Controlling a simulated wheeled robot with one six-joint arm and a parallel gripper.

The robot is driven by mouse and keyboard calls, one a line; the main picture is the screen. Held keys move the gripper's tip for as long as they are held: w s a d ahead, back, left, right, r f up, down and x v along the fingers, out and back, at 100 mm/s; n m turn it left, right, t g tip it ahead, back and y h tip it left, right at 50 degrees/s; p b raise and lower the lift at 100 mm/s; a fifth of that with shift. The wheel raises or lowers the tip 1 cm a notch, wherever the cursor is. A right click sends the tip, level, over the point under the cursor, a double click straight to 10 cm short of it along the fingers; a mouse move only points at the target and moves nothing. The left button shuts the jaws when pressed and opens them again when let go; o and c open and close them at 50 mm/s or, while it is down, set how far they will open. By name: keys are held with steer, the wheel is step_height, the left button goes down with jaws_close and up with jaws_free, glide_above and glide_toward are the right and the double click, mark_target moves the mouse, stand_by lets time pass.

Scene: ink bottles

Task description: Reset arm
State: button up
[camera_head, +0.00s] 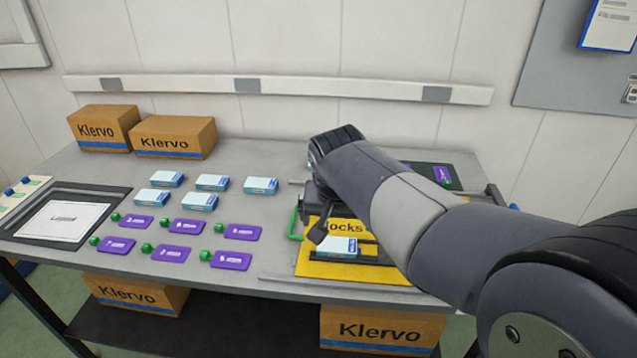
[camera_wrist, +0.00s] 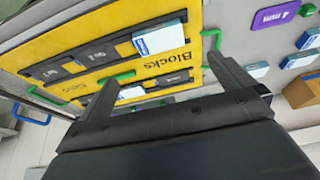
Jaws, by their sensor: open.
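My arm reaches in from the right in the head view, and my gripper (camera_head: 312,232) hangs over the left part of a yellow board marked "Blocks" (camera_head: 318,268). In the wrist view my gripper (camera_wrist: 165,92) shows two dark fingers spread wide apart, with nothing held between them. The yellow board also shows in the wrist view (camera_wrist: 150,68), beyond the fingers. A white and blue box (camera_head: 338,247) lies on the board, close to the gripper; it also shows in the wrist view (camera_wrist: 160,38). My arm hides much of the board in the head view.
Several white and blue boxes (camera_head: 211,182) and purple cards (camera_head: 187,227) with green knobs lie on the grey table (camera_head: 270,150). Two Klervo cartons (camera_head: 172,137) stand at the back left. A framed white sheet (camera_head: 62,221) lies at left. Green handles (camera_head: 295,223) edge the board.

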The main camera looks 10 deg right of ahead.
mark_target(337, 245)
steer(key=b+x, duration=0.1)
steer(key=x, duration=1.1)
steer(key=shift+s+f, duration=0.15)
steer(key=shift+f, duration=0.05)
steer(key=shift+r, duration=2.1)
